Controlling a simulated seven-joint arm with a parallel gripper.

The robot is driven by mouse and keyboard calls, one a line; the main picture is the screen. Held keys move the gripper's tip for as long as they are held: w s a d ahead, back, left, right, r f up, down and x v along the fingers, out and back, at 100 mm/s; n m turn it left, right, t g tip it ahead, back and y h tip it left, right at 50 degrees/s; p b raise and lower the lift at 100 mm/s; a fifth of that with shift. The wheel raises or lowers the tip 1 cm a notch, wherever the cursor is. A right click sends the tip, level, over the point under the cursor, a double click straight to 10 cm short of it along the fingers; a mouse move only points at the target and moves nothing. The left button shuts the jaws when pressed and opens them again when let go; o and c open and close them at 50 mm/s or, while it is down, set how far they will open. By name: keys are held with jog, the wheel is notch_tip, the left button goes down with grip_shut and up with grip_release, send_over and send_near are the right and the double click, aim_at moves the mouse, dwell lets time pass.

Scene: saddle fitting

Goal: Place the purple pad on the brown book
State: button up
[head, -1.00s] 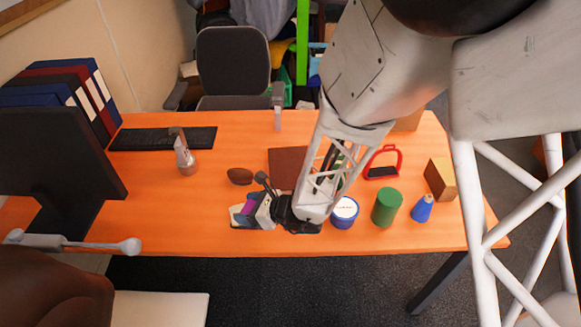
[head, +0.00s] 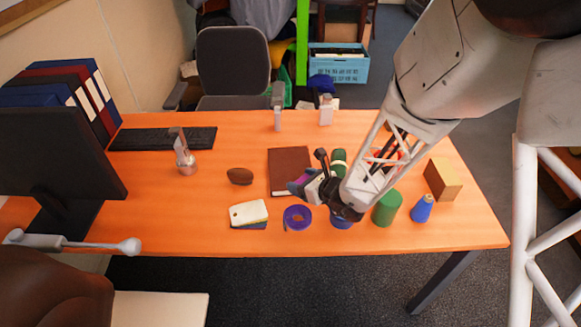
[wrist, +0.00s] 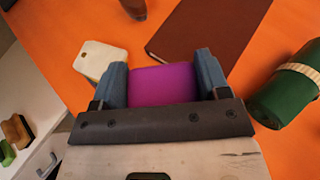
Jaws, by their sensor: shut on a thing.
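The purple pad (wrist: 163,85) is held between the two blue-grey fingers of my gripper (wrist: 162,80) in the wrist view. In the head view my gripper (head: 300,184) is over the lower right part of the brown book (head: 288,160), and the pad is hard to make out there. The book is a flat dark-brown rectangle lying on the orange table. In the wrist view the book (wrist: 208,30) lies beyond the fingertips and to the right, with nothing on its visible cover. The gap between pad and book cannot be judged.
A banded green roll (head: 338,158) lies right of the book. A purple ring (head: 297,218) and a cream tag on a small stack (head: 248,213) lie in front. A brown oval object (head: 240,176) is left. A green cylinder (head: 387,208), blue cone (head: 422,208) and wooden block (head: 443,179) stand right.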

dwell(0.4)
send_over(289, 166)
jog(key=shift+f, duration=0.75)
jog(key=shift+f, duration=0.1)
jog(key=shift+f, duration=1.65)
jog(key=shift+f, duration=0.1)
jog(key=o, duration=0.9)
jog(key=shift+v, duration=6.1)
jog(key=shift+w, duration=0.1)
